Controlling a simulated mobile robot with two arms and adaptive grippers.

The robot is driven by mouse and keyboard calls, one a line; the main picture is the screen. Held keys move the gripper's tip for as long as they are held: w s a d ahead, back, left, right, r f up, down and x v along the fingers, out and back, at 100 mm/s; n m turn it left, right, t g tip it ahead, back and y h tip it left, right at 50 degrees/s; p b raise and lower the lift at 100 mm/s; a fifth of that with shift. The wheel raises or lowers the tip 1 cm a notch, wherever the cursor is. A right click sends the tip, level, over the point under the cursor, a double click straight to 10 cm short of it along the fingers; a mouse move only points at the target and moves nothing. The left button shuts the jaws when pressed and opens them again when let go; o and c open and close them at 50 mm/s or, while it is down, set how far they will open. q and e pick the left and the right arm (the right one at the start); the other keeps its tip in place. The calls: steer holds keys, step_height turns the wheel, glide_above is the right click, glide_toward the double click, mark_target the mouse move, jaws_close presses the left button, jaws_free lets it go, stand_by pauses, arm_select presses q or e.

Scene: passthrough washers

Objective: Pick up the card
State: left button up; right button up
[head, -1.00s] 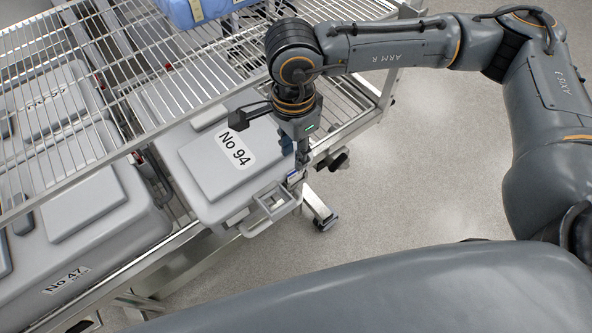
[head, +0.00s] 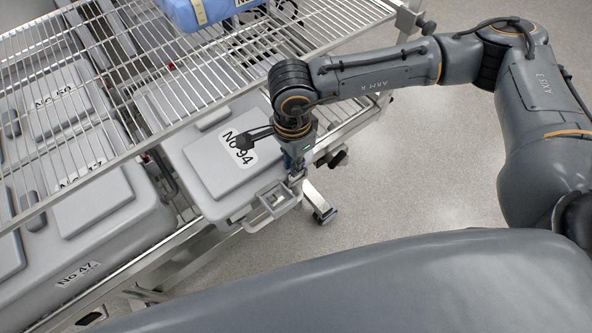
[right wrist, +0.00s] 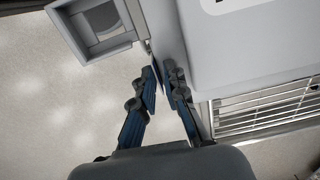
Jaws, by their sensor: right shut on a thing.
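My right gripper (head: 296,176) is at the front right corner of the grey case labelled No 94 (head: 205,165), beside the case's handle (head: 272,205). In the right wrist view the blue-padded fingers of this gripper (right wrist: 160,78) are close together by the case's side wall. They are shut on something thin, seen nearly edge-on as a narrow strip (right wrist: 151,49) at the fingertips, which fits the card. The card's face is not visible, and in the head view the fingers hide it. My left gripper is not in view.
The No 94 case sits on the lower level of a wire rack (head: 200,80), under the wire shelf. A larger grey case, No 47 (head: 75,240), stands to its left. A blue case (head: 190,10) is on the shelf above. Open floor (head: 420,190) lies right of the rack.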

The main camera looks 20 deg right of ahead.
steer(key=shift+s+d+f, duration=0.15)
steer(key=shift+s+f, duration=0.1)
steer(key=shift+s, duration=0.2)
jaws_close()
steer(key=shift+r, duration=0.25)
steer(key=shift+w+r+b, duration=0.2)
steer(key=shift+r+b, duration=0.35)
steer(key=shift+r, duration=0.65)
steer(key=s+d+r+b, duration=0.2)
steer(key=s+r+b, duration=0.2)
steer(key=s+r, duration=0.1)
steer(key=s+d+r+b, duration=0.3)
steer(key=s+r+b, duration=0.2)
steer(key=s, duration=0.3)
steer(key=shift+d+r, duration=0.15)
steer(key=shift+d, duration=0.1)
steer(key=shift+w, duration=0.1)
